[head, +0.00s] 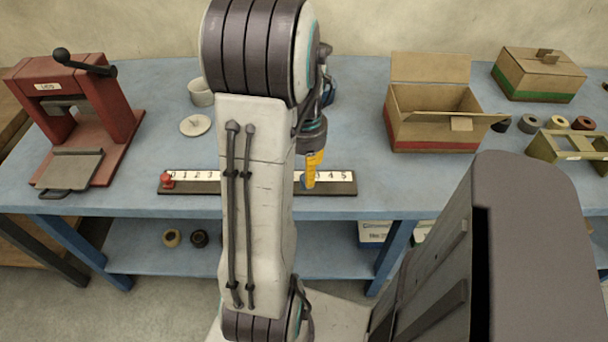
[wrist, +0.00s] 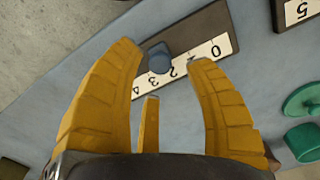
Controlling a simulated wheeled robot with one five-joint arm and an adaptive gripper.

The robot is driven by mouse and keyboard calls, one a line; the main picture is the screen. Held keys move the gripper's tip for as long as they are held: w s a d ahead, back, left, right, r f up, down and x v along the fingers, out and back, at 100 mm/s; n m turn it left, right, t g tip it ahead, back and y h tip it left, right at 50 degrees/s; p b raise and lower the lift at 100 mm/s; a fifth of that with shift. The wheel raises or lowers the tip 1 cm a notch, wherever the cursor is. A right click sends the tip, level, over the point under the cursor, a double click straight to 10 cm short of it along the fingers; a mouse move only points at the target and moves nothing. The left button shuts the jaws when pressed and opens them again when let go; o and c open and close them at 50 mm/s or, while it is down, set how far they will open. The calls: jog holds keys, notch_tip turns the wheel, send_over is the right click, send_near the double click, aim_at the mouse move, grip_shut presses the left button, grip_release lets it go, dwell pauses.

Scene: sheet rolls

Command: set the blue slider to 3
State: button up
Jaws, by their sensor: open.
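The blue slider knob (wrist: 160,60) stands on a dark board with a white number strip (wrist: 184,66). In the wrist view the numbers appear upside down, with 0 at the right and 4 at the left. The knob is near 2. My gripper (wrist: 168,54) is open, with its yellow fingertips on either side of the knob in this view; I cannot tell how far above it they are. In the head view my gripper (head: 312,172) is over the right-hand board (head: 326,189).
A red slider knob (head: 168,180) is at 0 on the left board. A red press (head: 85,110) stands left. An open carton (head: 430,120) and a closed box (head: 538,75) stand right. A round lid (head: 195,125) lies behind the boards. The table's front edge is close.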

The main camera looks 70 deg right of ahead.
jog(key=shift+f, duration=1.25)
jog(key=shift+o, duration=0.3)
grip_shut()
